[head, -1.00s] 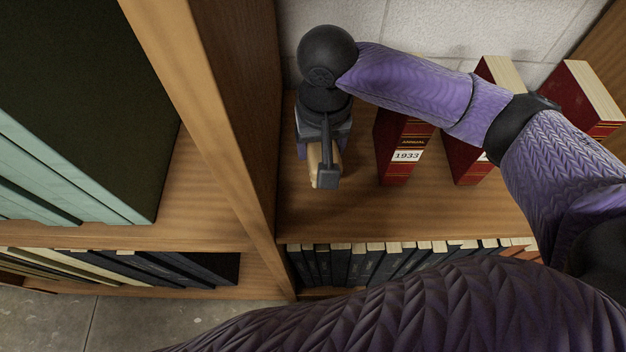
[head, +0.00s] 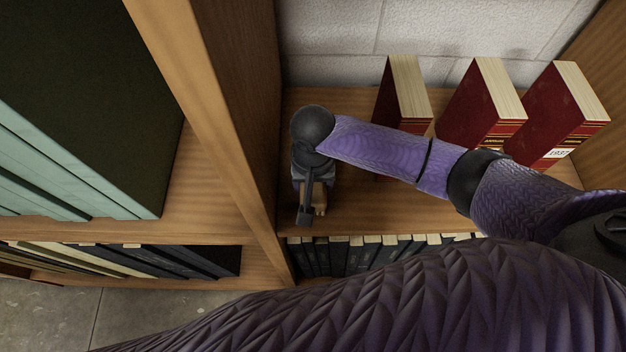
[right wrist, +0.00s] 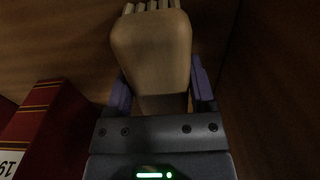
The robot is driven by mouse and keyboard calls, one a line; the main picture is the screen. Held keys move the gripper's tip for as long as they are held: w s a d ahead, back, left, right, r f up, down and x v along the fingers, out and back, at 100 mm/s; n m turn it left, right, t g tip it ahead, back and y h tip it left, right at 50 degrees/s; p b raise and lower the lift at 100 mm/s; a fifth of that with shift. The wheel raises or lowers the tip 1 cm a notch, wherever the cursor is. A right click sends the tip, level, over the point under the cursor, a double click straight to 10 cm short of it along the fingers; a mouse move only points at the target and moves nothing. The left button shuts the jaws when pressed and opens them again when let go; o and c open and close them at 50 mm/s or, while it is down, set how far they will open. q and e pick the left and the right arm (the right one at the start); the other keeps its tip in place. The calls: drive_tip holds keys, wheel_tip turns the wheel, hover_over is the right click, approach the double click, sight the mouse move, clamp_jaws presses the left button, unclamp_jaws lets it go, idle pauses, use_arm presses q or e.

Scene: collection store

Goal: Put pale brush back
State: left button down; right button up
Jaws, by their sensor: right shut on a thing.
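The pale brush (right wrist: 152,55) is a light wooden block with a row of pale bristle tufts at its far end in the right wrist view. My right gripper (right wrist: 160,95) is shut on it, one finger on each side. In the head view the right gripper (head: 306,205) is over the left part of the shelf board (head: 370,212), close to the wooden divider. A small piece of the brush (head: 320,197) shows beside the fingers there. I cannot tell whether the brush touches the board. My left gripper is not in view.
Red books (head: 485,105) with gold bands stand apart on the shelf, right of the gripper; one red book (right wrist: 45,125) shows close by in the right wrist view. The upright divider (head: 235,110) is just left. Dark books (head: 365,252) fill the shelf below. Green volumes (head: 60,180) stand further left.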

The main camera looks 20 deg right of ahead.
drive_tip(key=o, duration=1)
drive_tip(key=shift+f, duration=0.1)
drive_tip(key=shift+o, duration=0.2)
wheel_tip(320, 180, up, 12)
drive_tip(key=p, duration=0.3)
drive_tip(key=shift+f, duration=0.2)
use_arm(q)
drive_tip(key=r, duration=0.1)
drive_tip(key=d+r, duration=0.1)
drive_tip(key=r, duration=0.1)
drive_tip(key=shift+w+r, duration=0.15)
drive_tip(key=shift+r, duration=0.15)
use_arm(e)
drive_tip(key=shift+r, duration=0.4)
